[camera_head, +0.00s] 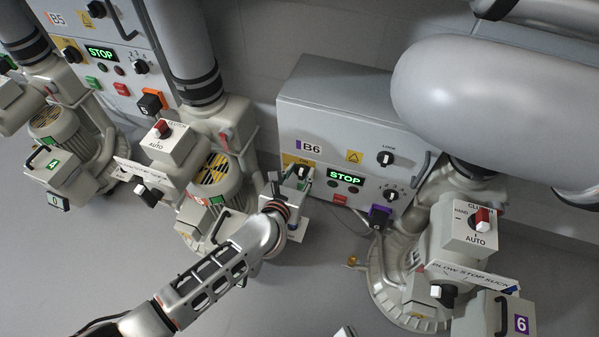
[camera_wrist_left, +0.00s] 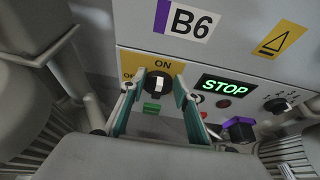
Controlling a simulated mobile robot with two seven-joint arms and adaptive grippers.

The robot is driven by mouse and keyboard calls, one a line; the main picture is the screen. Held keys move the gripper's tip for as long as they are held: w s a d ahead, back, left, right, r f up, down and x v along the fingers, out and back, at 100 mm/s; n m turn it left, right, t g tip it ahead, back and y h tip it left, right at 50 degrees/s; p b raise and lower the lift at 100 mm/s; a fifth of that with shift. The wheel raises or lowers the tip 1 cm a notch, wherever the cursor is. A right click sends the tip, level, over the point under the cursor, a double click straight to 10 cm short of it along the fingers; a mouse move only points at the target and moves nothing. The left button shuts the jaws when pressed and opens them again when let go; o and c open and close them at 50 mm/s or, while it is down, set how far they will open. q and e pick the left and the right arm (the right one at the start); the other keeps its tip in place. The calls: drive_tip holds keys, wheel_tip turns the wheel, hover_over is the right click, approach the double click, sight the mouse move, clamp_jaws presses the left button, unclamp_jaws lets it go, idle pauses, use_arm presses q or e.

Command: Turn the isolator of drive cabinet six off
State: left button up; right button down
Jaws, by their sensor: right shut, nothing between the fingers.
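Drive cabinet six, the grey B6 cabinet (camera_head: 340,125), stands in the middle of the head view; its B6 label (camera_wrist_left: 185,18) shows in the left wrist view. Its isolator (camera_wrist_left: 158,86) is a black rotary knob with a white grip on a yellow plate, marked ON above and OFF at left. The grip stands about upright, toward ON. My left gripper (camera_head: 298,178) is at this isolator. In the left wrist view its fingers (camera_wrist_left: 156,92) are apart, one each side of the knob; contact cannot be told. My right gripper (camera_head: 345,332) barely shows at the bottom edge, shut and empty.
A lit STOP display (camera_wrist_left: 223,85), a green button (camera_wrist_left: 152,108) and a purple-backed plug (camera_wrist_left: 240,130) are near the isolator. The B5 cabinet (camera_head: 115,50) and its blower are at left. Blower six's clutch box (camera_head: 468,225) is at right.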

use_arm(q)
drive_tip(key=shift+a+r, duration=0.1)
clamp_jaws()
drive_tip(key=shift+w+a+r, duration=0.1)
drive_tip(key=shift+r, duration=0.05)
drive_tip(key=shift+a+n, duration=0.1)
drive_tip(key=shift+n, duration=0.2)
drive_tip(key=shift+w+a+n+h, duration=0.15)
drive_tip(key=shift+a+n+h, duration=0.1)
drive_tip(key=shift+n+h, duration=0.45)
drive_tip(key=shift+w+a+f+n+g+h, duration=0.1)
drive_tip(key=shift+a+f+n+g+h, duration=0.1)
drive_tip(key=shift+n+h, duration=0.25)
drive_tip(key=shift+a+f+n+g+h, duration=0.15)
drive_tip(key=shift+n+g+h, duration=0.1)
drive_tip(key=shift+n, duration=0.4)
drive_tip(key=shift+r+n, duration=0.1)
drive_tip(key=shift+n, duration=0.2)
